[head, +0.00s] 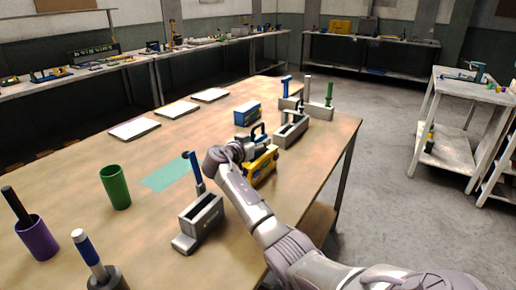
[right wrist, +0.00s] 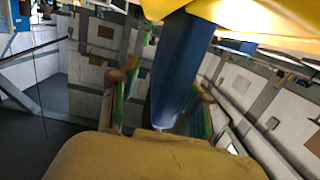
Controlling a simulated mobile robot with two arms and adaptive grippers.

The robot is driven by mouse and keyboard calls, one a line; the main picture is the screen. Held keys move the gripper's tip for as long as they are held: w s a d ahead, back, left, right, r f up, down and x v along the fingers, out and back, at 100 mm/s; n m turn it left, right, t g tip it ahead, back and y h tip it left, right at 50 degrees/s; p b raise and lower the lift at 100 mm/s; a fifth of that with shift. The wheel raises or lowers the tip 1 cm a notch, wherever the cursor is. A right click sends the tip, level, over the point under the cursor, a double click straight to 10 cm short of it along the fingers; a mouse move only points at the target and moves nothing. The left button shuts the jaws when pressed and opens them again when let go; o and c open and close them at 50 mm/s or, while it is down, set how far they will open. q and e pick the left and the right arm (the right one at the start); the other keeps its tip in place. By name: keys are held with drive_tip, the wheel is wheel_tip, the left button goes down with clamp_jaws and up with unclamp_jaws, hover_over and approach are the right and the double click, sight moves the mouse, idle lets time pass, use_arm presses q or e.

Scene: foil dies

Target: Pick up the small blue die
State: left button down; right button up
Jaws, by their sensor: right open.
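My right gripper (head: 255,142) is low over the table at the yellow block (head: 262,167), beside its upper left side. In the right wrist view its two fingers (right wrist: 160,88) stand apart, one on each side of a dark blue upright piece (right wrist: 178,70). That blue piece is close to the camera, and I cannot tell whether the fingers touch it. It may be the small blue die. A yellow surface (right wrist: 265,18) fills the top of that view. A blue box-shaped block (head: 247,113) stands behind the gripper. My left gripper is not in view.
A grey block (head: 200,219) with a blue-handled piece (head: 195,170) stands front left of the arm. A long grey block (head: 290,131) is behind right. A green cup (head: 115,187) and purple cup (head: 37,238) stand left.

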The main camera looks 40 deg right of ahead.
drive_tip(key=c, duration=0.8)
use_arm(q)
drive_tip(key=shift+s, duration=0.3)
use_arm(e)
clamp_jaws()
drive_tip(key=shift+r, duration=0.1)
